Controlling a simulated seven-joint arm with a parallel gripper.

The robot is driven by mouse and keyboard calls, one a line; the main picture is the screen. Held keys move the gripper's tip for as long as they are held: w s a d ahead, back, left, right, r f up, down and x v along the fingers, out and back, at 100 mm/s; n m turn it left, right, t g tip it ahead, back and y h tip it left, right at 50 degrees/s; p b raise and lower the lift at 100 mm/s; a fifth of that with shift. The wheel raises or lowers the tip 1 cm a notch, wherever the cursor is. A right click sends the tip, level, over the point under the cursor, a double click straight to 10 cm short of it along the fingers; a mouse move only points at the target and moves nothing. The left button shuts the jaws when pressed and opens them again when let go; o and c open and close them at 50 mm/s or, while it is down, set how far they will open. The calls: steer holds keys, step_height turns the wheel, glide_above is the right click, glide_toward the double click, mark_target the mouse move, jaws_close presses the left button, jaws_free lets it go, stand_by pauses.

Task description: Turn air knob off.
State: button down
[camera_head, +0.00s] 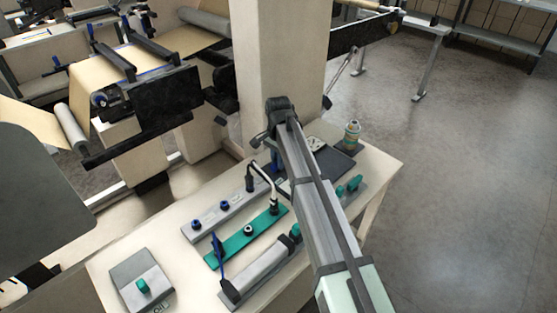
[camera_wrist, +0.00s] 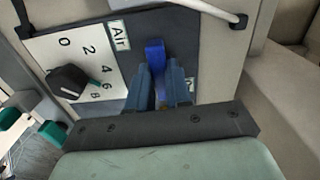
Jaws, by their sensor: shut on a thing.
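The air knob (camera_wrist: 154,52) is an upright blue handle on a dark grey plate, beside a label reading "Air" in the wrist view. My gripper (camera_wrist: 157,82) has its two blue-grey fingers on either side of the lower part of this handle and is shut on it. The fingers hide the knob's base and partly cover a second label to the right.
A black dial (camera_wrist: 68,82) on a white 0-to-8 scale sits left of the knob. A pale cable (camera_wrist: 200,8) runs above it. In the head view, a bench (camera_head: 185,270) with a green strip (camera_head: 225,250) and a grey box (camera_head: 140,280) lies beside my arm.

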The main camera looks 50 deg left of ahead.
steer(key=c, duration=1)
jaws_free()
steer(key=shift+c, duration=0.2)
step_height(320, 180, up, 14)
steer(key=shift+f, duration=0.1)
